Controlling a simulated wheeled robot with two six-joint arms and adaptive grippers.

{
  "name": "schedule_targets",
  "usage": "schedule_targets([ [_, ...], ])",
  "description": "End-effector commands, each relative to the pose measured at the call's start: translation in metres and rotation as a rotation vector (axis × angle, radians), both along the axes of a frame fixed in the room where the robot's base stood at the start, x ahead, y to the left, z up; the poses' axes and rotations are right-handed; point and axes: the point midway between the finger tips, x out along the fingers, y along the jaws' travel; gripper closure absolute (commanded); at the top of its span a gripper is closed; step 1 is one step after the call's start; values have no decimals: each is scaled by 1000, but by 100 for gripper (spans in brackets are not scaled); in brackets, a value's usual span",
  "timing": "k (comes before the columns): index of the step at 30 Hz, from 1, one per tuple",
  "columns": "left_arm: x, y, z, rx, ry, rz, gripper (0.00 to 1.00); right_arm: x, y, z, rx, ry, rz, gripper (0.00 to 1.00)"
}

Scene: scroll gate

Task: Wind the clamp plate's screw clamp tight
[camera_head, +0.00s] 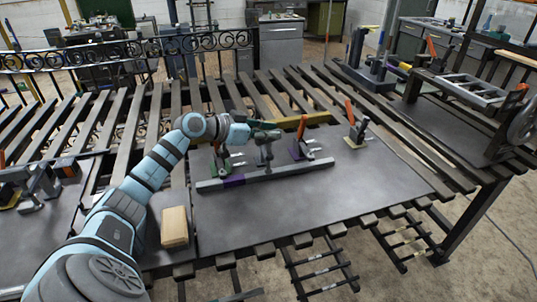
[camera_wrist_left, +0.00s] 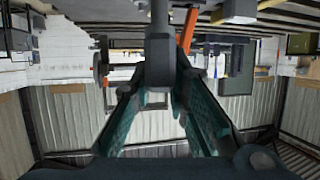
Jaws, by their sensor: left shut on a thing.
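The dark clamp plate (camera_head: 330,205) lies on the slatted bench in the head view. A grey screw clamp (camera_head: 266,153) stands upright on it, behind a long grey bar (camera_head: 290,171) with a purple section. My left gripper (camera_head: 262,133) reaches in from the left and is shut at the top of the screw clamp. In the left wrist view, its teal fingers (camera_wrist_left: 157,88) close around a grey upright part, the clamp's screw (camera_wrist_left: 158,45). The exact grip contact is partly hidden by the fingers. My right gripper is in neither view.
Orange-handled toggle clamps (camera_head: 302,140) stand near the screw clamp, with another (camera_head: 355,127) to the right. A wooden block (camera_head: 174,226) lies beside my left arm. A fixture with a handwheel (camera_head: 522,122) stands at far right. The plate's front right is clear.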

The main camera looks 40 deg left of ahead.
Motion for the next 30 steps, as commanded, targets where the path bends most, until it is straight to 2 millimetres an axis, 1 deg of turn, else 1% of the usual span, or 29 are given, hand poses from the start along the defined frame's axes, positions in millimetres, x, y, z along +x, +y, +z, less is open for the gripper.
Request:
schedule_targets([
  [1,0,1,-10,-2,2,-37,100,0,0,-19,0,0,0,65],
  [3,0,1,-8,-5,4,-105,100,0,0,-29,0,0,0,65],
  [9,1,-1,-3,-8,1,-284,100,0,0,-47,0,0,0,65],
  [18,0,-2,-1,-3,5,-445,100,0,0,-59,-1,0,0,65],
  [30,-1,-1,-2,0,12,-511,100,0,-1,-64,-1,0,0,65],
])
